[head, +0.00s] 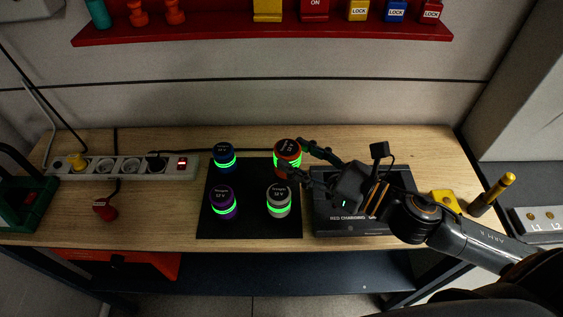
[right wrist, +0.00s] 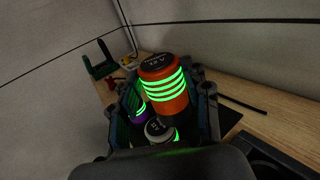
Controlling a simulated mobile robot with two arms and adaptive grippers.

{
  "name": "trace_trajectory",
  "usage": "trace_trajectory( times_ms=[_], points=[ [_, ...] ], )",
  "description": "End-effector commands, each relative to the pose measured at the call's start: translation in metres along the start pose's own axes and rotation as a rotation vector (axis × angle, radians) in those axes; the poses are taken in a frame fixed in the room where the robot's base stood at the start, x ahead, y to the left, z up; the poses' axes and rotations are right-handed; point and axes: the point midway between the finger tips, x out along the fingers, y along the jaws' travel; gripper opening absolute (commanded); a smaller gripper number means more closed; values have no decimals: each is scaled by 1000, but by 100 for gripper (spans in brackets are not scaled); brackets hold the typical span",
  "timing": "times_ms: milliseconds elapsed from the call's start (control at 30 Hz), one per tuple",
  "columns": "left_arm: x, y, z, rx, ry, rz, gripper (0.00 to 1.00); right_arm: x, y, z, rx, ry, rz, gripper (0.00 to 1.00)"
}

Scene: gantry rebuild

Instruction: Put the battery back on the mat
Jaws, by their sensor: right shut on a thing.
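The orange-red battery (head: 288,147) with a dark top and glowing green bands is between the fingers of my right gripper (head: 294,158), which is shut on it. It also shows upright in the right wrist view (right wrist: 164,88). The black mat (head: 248,228) lies mid-table. The battery is over the mat's back right corner; I cannot tell whether it touches the mat. On the mat stand a blue battery (head: 224,156) at back left, a purple battery (head: 223,203) at front left and a white battery (head: 279,203) at front right. My left gripper is not in view.
A black charging box (head: 348,229) sits right of the mat, partly under my right arm. A power strip (head: 128,167) and a red plug (head: 105,209) lie left. A yellow piece (head: 446,200) is at right. A red shelf (head: 240,32) runs along the wall.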

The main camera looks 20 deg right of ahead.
Motion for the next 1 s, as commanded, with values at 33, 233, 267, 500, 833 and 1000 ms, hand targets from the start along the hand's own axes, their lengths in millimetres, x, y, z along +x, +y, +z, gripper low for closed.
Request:
trace_trajectory(
  times_ms=[33,233,267,500,833,1000],
  points=[
    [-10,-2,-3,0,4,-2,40,10,-8,2,1,-5,-4,0],
    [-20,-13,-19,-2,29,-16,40,43,-31,-30,7,-2,-5,0],
    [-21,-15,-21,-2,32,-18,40,47,-33,-36,7,-2,-4,0],
    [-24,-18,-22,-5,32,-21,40,64,-47,-65,2,-1,-2,0],
    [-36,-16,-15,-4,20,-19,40,70,-50,-99,6,0,-1,0],
    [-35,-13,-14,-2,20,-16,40,70,-50,-105,2,-2,1,0]
  ],
)
